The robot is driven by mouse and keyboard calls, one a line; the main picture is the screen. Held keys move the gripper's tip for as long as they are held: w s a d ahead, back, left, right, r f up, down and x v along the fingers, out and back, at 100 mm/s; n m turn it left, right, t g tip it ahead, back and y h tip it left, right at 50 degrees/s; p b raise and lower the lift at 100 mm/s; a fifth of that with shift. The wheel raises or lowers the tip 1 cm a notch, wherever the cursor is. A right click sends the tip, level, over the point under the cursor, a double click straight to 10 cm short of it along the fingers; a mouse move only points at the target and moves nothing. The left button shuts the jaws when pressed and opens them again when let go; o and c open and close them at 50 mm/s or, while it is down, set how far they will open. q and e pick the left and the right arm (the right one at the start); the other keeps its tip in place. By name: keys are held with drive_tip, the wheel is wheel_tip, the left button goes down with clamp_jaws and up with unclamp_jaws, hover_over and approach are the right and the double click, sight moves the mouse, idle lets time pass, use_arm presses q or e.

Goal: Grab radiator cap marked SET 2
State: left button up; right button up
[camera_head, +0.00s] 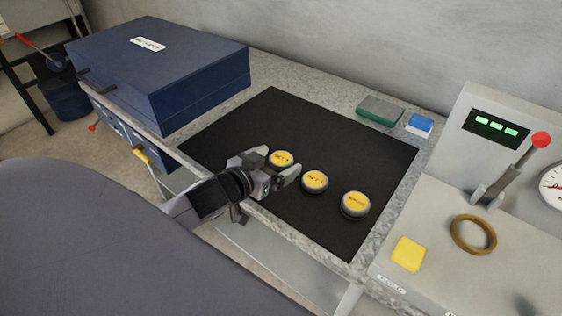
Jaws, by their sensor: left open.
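Three round caps with yellow tops and grey rims stand in a row on a black mat (300,115). The left cap (281,158) and the middle cap (315,181) seem to carry SET labels, but their numbers are too small to read surely. The right cap (355,204) has a longer word, perhaps SPARE. My left gripper (279,166) is open at the left cap, its fingers near the cap's front side and hiding its lower part. I cannot tell whether they touch it. My right gripper is not in view.
A blue case (200,75) stands at the mat's left. A green-and-grey block (379,110) and a blue-and-white block (419,125) lie behind the mat. A grey panel at right holds a red-knobbed lever (517,165), a brass ring (473,234) and a yellow block (408,254).

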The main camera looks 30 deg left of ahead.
use_arm(q)
drive_tip(key=c, duration=1.2)
drive_tip(key=shift+r, duration=0.1)
